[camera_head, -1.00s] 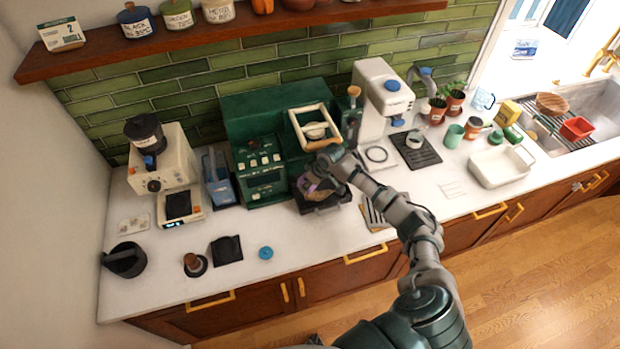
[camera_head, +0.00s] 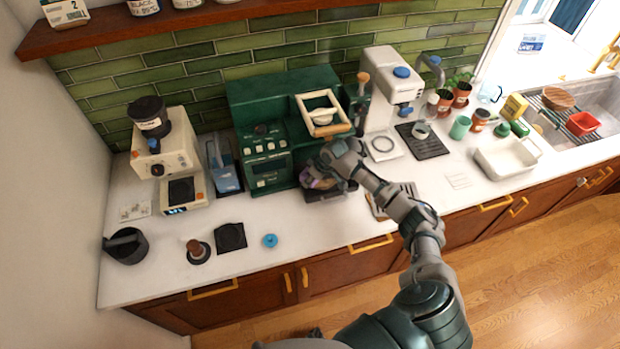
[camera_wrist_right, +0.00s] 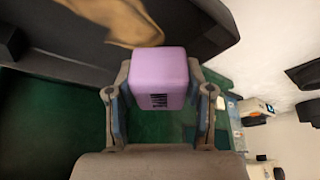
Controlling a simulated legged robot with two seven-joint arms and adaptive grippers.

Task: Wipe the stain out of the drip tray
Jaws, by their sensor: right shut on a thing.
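My right gripper (camera_head: 322,176) is at the drip tray (camera_head: 333,194) in front of the green coffee machine (camera_head: 262,142). It is shut on a purple sponge (camera_wrist_right: 158,78), with a finger on each side of it. The sponge also shows small in the head view (camera_head: 309,181). In the right wrist view a brown stain (camera_wrist_right: 122,20) lies on the dark tray (camera_wrist_right: 60,50), close beside the sponge. I cannot tell whether the sponge touches the tray floor. The gripper hides part of the tray in the head view. My left gripper is out of view.
A wooden-handled frame (camera_head: 323,116) sits on the green machine above my gripper. A white machine (camera_head: 392,95) stands to the right, a cream grinder (camera_head: 165,160) to the left. The front counter holds a black mat (camera_head: 231,237) and a blue disc (camera_head: 270,240).

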